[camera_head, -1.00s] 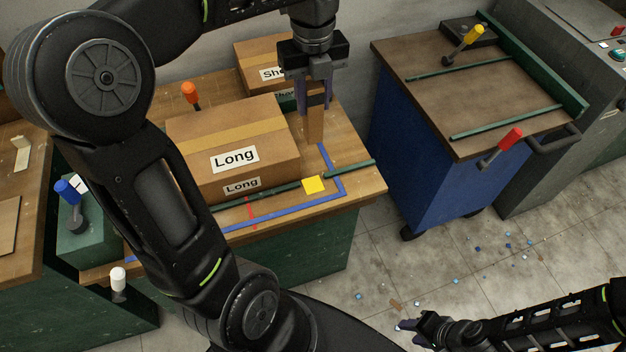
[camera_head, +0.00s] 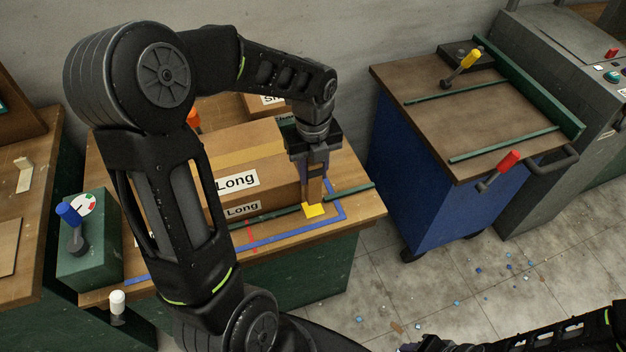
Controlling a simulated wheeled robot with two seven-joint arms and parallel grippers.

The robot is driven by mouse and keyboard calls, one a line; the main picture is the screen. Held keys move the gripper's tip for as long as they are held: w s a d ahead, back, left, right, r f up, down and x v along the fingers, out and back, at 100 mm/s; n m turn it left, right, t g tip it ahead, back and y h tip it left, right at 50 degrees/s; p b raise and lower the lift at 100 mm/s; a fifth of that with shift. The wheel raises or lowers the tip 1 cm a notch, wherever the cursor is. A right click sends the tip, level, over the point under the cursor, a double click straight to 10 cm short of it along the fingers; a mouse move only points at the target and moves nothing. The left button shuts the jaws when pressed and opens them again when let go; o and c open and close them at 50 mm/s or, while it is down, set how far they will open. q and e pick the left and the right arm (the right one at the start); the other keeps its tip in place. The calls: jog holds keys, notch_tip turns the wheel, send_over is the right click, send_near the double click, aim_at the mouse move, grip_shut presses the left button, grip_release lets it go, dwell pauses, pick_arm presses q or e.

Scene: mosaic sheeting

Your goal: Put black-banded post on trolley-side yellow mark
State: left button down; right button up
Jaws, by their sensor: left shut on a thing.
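My left gripper (camera_head: 314,165) points down at the right end of the wooden bench and is shut on the black-banded post (camera_head: 314,190). The post is a slim upright wooden piece with a dark band near the fingers. Its lower end is at the back part of the yellow mark (camera_head: 314,210); I cannot tell whether it touches the surface. The mark lies on the bench's trolley side, by the green strip and inside the blue line. My right arm shows at the bottom right; its gripper (camera_head: 425,346) is mostly cut off by the frame's lower edge.
A cardboard box labelled Long (camera_head: 245,150) stands just left of the post, with another box behind. The blue trolley (camera_head: 420,200) stands right, across a floor gap. A green box with a blue lever (camera_head: 90,235) is at left.

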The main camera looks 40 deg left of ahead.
aim_at(313, 183)
pick_arm(q)
jog(key=shift+f, duration=1.9)
jog(key=shift+f, duration=0.1)
jog(key=c, duration=1.1)
grip_release()
jog(key=shift+o, duration=0.2)
notch_tip(313, 183, up, 12)
jog(key=shift+r+b, duration=0.15)
jog(key=shift+b, duration=0.15)
